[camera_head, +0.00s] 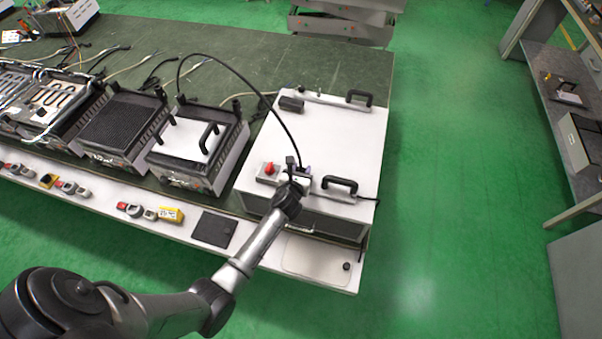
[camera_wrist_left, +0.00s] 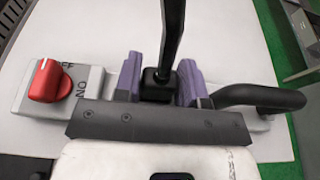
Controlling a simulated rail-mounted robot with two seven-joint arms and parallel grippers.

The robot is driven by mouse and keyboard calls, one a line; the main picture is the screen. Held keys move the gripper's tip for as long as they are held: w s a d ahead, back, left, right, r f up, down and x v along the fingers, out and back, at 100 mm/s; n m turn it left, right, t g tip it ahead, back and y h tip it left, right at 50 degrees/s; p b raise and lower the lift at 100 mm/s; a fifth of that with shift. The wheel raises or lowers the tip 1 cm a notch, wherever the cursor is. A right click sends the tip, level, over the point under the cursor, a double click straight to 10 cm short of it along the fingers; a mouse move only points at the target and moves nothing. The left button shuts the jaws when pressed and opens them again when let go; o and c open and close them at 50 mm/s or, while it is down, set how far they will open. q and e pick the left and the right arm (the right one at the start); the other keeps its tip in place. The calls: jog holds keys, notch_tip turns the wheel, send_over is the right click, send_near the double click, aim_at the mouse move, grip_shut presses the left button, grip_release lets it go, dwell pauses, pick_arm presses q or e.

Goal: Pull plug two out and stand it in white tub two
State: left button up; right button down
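A black plug (camera_wrist_left: 160,84) with a thick black cable stands upright at the control strip on top of the white box (camera_head: 345,130). My left gripper (camera_head: 299,172) is over this strip. In the left wrist view, its purple fingers (camera_wrist_left: 160,82) stand close on both sides of the plug and appear to touch it. The plug's lower end is hidden behind the gripper body, so I cannot tell how deep it sits. No number shows on the plug. I cannot make out a white tub with certainty. My right gripper is not in view.
A red knob (camera_head: 269,168) marked ON and OFF is left of the plug. A black handle (camera_head: 340,185) is close on the right. The cable (camera_head: 235,72) arcs toward the left. Several heater units stand left along the bench. Green floor is free at the right.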

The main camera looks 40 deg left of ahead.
aim_at(301, 169)
pick_arm(q)
jog(key=c, duration=0.5)
jog(key=shift+o, duration=0.2)
jog(key=shift+r, duration=0.5)
notch_tip(301, 169, up, 4)
jog(key=shift+f+p, duration=0.15)
jog(key=shift+p, duration=0.8)
jog(key=w+d+r, duration=0.2)
jog(key=d+r, duration=0.4)
jog(key=d, duration=0.5)
jog(key=shift+d+r, duration=0.2)
jog(key=shift+d, duration=0.05)
